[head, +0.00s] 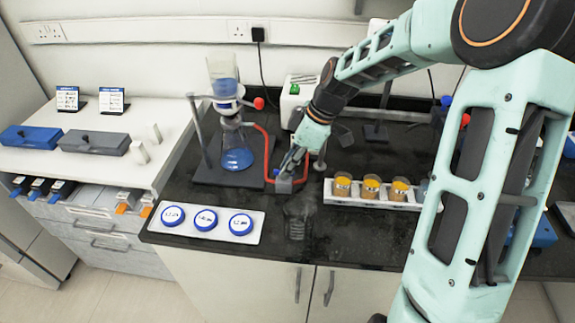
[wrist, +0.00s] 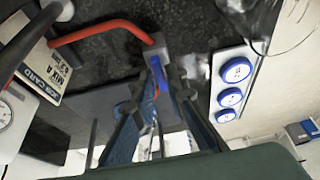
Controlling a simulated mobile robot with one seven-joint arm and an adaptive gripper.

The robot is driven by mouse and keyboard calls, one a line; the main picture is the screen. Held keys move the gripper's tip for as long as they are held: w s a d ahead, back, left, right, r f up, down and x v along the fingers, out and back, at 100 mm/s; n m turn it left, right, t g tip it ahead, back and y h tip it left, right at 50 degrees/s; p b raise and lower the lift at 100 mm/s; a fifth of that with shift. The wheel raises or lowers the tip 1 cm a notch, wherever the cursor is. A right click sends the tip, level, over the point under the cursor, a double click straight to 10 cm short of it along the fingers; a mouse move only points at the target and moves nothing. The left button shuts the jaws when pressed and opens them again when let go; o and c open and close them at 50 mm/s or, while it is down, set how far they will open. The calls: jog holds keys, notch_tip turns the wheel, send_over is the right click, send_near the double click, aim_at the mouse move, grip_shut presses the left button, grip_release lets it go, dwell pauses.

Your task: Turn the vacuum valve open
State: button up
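The vacuum valve (head: 284,186) is a small grey block on the black bench, joined to a red hose, right of the glass filter column (head: 232,125). In the wrist view the valve body (wrist: 154,44) is at top centre with the hose entering from the left. A narrow blue piece with some red, apparently its handle (wrist: 157,84), shows beside the fingers. My gripper (head: 290,166) reaches down to the valve from above right. In the wrist view my gripper (wrist: 158,88) has its fingers around or close beside the handle; contact and grip are unclear.
A white tray with several blue-rimmed discs (head: 206,234) lies in front on the left. A rack of amber-filled jars (head: 371,201) stands to the right. A clear beaker (head: 298,220) is at the bench's front edge. A printed card (wrist: 52,65) is left in the wrist view.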

jog(key=shift+o, duration=1.3)
jog(key=v, duration=1.2)
